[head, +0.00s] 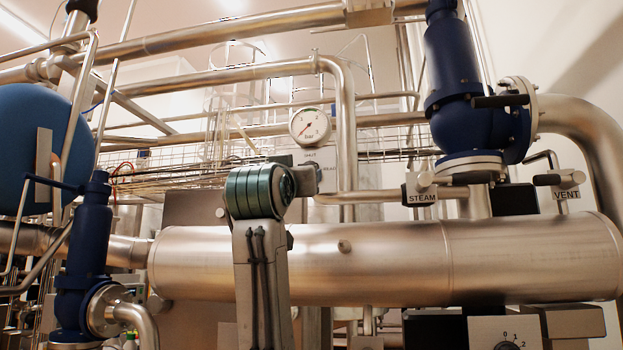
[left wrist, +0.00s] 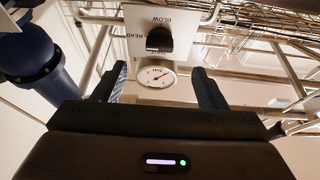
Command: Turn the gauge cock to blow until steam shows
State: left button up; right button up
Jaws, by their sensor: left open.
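The gauge cock is a dark knob (left wrist: 159,40) on a white plate (left wrist: 178,20), seen upside down in the left wrist view with the words BLOW, READ and SHUT around it. In the head view the plate (head: 323,158) sits below a round pressure gauge (head: 310,126), and my arm hides most of the cock. The gauge (left wrist: 157,78) also shows in the left wrist view. My left gripper (left wrist: 160,72) is open and empty, its fingers apart from the knob, which appears beyond their tips. The knob's exact pointing is unclear. No steam is visible. My right gripper is out of view.
A wide steel pipe (head: 390,262) crosses below the plate. Handles labelled STEAM (head: 421,190) and VENT (head: 566,187) are to the right, near a large blue valve (head: 456,85). A smaller blue valve (head: 85,260) stands left. Wire cable trays (head: 165,165) run behind.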

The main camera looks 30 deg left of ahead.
pick_arm(q)
jog(key=p+x, duration=0.5)
jog(key=x, duration=0.5)
jog(key=shift+r, duration=0.5)
jog(key=shift+w, duration=0.15)
jog(key=c, duration=1)
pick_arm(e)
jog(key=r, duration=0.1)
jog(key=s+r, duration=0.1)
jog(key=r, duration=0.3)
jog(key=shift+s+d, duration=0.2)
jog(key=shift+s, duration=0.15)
